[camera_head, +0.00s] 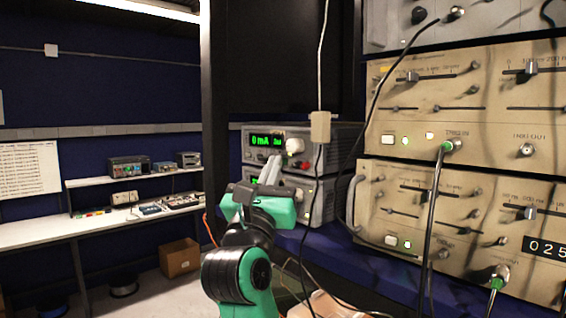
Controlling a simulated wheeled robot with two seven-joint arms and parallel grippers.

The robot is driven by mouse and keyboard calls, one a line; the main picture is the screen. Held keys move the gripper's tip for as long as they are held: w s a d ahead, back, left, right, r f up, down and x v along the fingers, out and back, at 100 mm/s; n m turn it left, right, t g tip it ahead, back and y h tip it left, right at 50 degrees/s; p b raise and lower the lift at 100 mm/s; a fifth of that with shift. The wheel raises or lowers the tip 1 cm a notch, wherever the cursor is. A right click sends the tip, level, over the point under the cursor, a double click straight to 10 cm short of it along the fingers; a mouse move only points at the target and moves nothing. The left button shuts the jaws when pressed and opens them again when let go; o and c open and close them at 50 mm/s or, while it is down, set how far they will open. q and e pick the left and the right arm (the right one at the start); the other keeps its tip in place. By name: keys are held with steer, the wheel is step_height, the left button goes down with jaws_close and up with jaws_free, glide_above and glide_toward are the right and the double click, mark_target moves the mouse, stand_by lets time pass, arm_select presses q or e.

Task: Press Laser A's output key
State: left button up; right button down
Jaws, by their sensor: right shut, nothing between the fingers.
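Two grey laser driver boxes are stacked on the blue shelf in the middle of the view. The upper driver (318,134) has a lit green display (266,141) reading 0 mA and a white knob (295,146). The lower driver (327,200) is largely hidden behind my gripper, with only part of its green display showing. No label tells me which is Laser A, and the output key cannot be made out. My right gripper (273,161) is shut and empty, its grey fingers pointing up in front of the drivers. I cannot tell whether they touch the front. My left gripper is out of view.
Beige rack instruments (486,130) with sliders and knobs fill the right side. Black cables (432,230) hang before them, and a thin cable with a beige inline box (320,127) hangs before the upper driver. A white bench (40,232) and a cardboard box (180,258) stand far left.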

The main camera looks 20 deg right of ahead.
steer(key=shift+s+a, duration=0.2)
steer(key=shift+a, duration=0.4)
steer(key=shift+s+a+b, duration=0.15)
steer(key=shift+s+a, duration=0.15)
steer(key=shift+a, duration=0.45)
steer(key=shift+s+a+b, duration=0.15)
steer(key=shift+s+a, duration=0.1)
steer(key=shift+a, duration=0.55)
steer(key=shift+s+a+b, duration=0.15)
steer(key=shift+s+a, duration=0.15)
steer(key=shift+a, duration=0.45)
